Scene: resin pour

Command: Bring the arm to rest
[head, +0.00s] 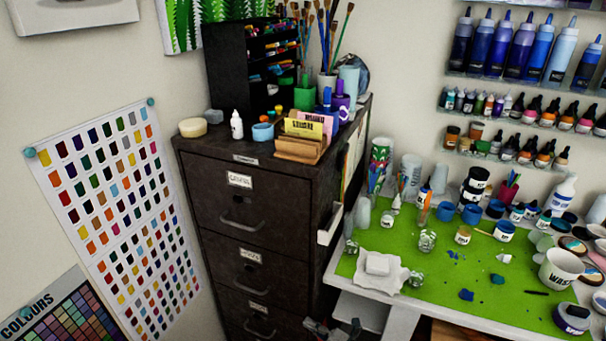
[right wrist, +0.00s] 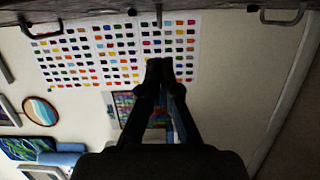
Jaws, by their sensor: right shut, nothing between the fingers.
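My right gripper (head: 332,329) shows only partly at the bottom edge of the head view, low in front of the dark drawer cabinet (head: 262,205) and left of the green-topped table. In the right wrist view its two dark fingers (right wrist: 160,68) meet at the tips, with nothing between them. The rest of the right arm is out of the head view. My left gripper is in neither view.
The table's green top (head: 400,290) holds jars, bottles and a white waste cup (head: 560,268). Paint bottles line wall shelves at right. A colour chart (head: 115,195) hangs at left. The cabinet top carries brushes and an organiser (head: 235,75).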

